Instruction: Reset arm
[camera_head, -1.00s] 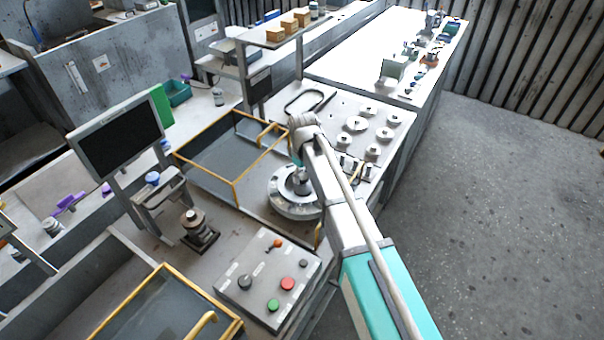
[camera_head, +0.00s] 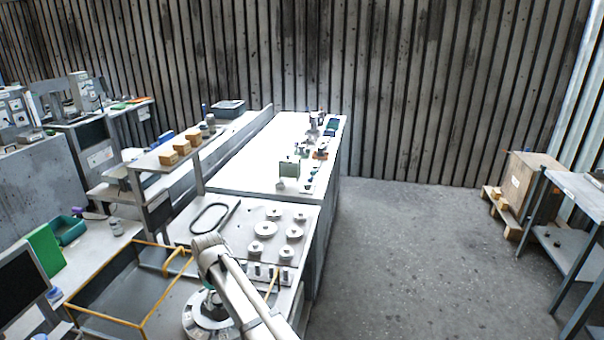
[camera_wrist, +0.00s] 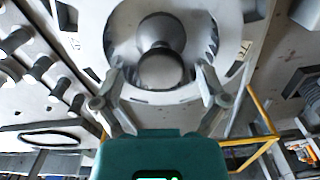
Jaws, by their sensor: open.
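My arm (camera_head: 232,290) reaches over the bench in the head view, its end above a round grey fixture (camera_head: 191,322). The arm hides part of this fixture, and my gripper is mostly hidden there. In the wrist view my gripper (camera_wrist: 162,78) is open, its two fingers spread apart. The round fixture (camera_wrist: 117,40) fills the top of that view. A grey rounded part (camera_wrist: 160,32) at its centre shows between the fingertips. I cannot tell whether the fingers touch it.
A yellow-framed bin (camera_head: 120,320) lies left of the fixture. A plate with several round discs (camera_head: 266,229) and a black loop (camera_head: 209,217) lies behind. A white table (camera_head: 245,165) stands farther back. Open floor (camera_head: 400,260) lies right, with a carton (camera_head: 530,180) and grey table (camera_head: 585,190) beyond.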

